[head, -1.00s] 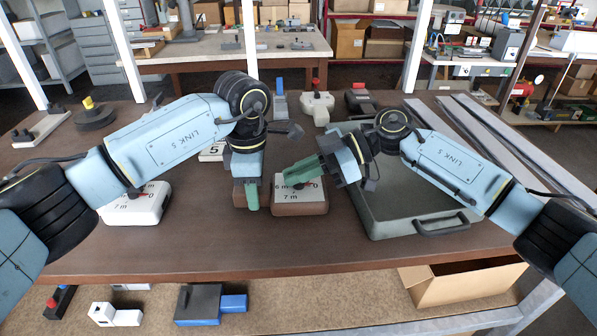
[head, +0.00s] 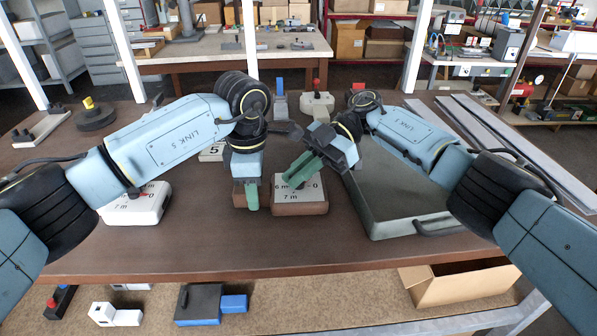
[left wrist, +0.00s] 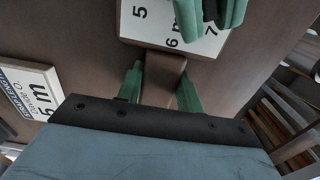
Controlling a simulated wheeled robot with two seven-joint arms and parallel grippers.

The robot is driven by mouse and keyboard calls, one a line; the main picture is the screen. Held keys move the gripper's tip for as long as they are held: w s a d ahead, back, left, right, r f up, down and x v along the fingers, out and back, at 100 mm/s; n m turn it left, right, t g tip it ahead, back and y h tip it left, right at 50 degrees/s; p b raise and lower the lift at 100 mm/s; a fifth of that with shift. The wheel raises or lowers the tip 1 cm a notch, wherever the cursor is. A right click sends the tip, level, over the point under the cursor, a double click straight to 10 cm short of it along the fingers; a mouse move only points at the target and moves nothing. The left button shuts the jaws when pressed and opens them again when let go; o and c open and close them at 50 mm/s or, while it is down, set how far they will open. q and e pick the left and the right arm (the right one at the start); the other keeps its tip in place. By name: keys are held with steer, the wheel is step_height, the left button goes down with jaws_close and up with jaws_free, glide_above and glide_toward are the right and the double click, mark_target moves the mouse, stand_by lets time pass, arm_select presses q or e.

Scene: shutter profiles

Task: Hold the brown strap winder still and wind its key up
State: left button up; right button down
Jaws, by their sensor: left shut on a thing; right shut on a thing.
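The brown strap winder (head: 300,209) sits on the table with a white dial face on top showing metre marks. My left gripper (head: 252,196) is at its left side. In the left wrist view my left gripper's green fingers (left wrist: 160,92) are shut on a brown part of the winder (left wrist: 164,68). My right gripper (head: 293,180) is over the dial, shut, its green fingers slanting down. It also shows at the top of the left wrist view (left wrist: 220,12). The key itself is hidden by the right gripper's fingers.
A grey tray (head: 375,234) with a handle stands just right of the winder, under my right arm. A white winder (head: 135,208) is at the left, below my left arm. A white block marked 5 (head: 211,153) lies behind my left gripper. The table front is clear.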

stand_by(0.7)
steer(key=c, duration=1.5)
jaws_free()
steer(key=shift+g, duration=0.3)
steer(key=shift+f+t, duration=0.1)
steer(key=shift+t, duration=0.3)
